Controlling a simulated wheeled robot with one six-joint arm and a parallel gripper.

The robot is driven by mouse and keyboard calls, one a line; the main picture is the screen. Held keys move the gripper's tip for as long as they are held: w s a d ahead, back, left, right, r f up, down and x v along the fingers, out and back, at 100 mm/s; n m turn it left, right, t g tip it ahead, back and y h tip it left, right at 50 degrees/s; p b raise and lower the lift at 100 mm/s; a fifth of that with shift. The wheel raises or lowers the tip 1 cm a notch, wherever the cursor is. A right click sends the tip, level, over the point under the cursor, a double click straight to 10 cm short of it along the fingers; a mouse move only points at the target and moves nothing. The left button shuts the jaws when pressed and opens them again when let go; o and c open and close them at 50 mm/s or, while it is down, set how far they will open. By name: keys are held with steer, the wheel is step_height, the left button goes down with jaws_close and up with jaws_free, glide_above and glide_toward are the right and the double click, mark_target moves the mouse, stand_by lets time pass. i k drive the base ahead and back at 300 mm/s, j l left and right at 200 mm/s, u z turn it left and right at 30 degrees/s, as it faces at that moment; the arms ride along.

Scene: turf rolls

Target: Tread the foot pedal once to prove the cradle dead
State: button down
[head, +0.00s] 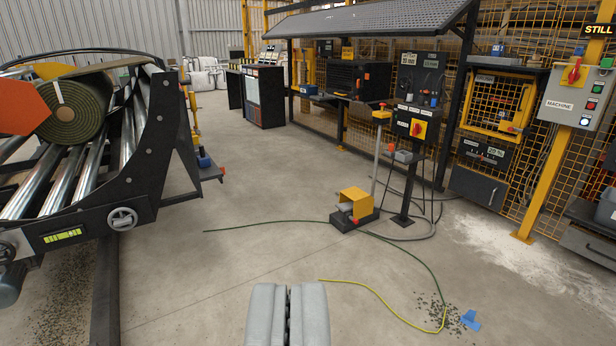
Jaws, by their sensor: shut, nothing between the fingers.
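The foot pedal (355,205) stands on the floor right of centre. It has a yellow hood over a dark base, and a grey tread shows under the hood's open left side. A post with a yellow top rises behind it. The cradle (140,150) is at the left, with shiny rollers, a black curved side plate and a roll of turf (75,110) lying on it. My gripper (287,290) is at the bottom centre, shut and empty, with its two grey fingers together. It is apart from the pedal, nearer to me and to its left.
A machine panel (577,95) is on a yellow post at the right. A green and yellow cable (400,250) crosses the floor near a blue piece (470,320). Floor between gripper and pedal is mostly clear.

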mark_target(348, 207)
steer(key=i, duration=1.9)
steer(key=i+j+z, duration=0.2)
steer(key=i+z, duration=0.25)
steer(key=i, duration=0.3)
steer(key=i+j+z, duration=0.45)
steer(key=i, duration=0.25)
steer(key=i+j+z, duration=0.45)
steer(key=i+j, duration=0.15)
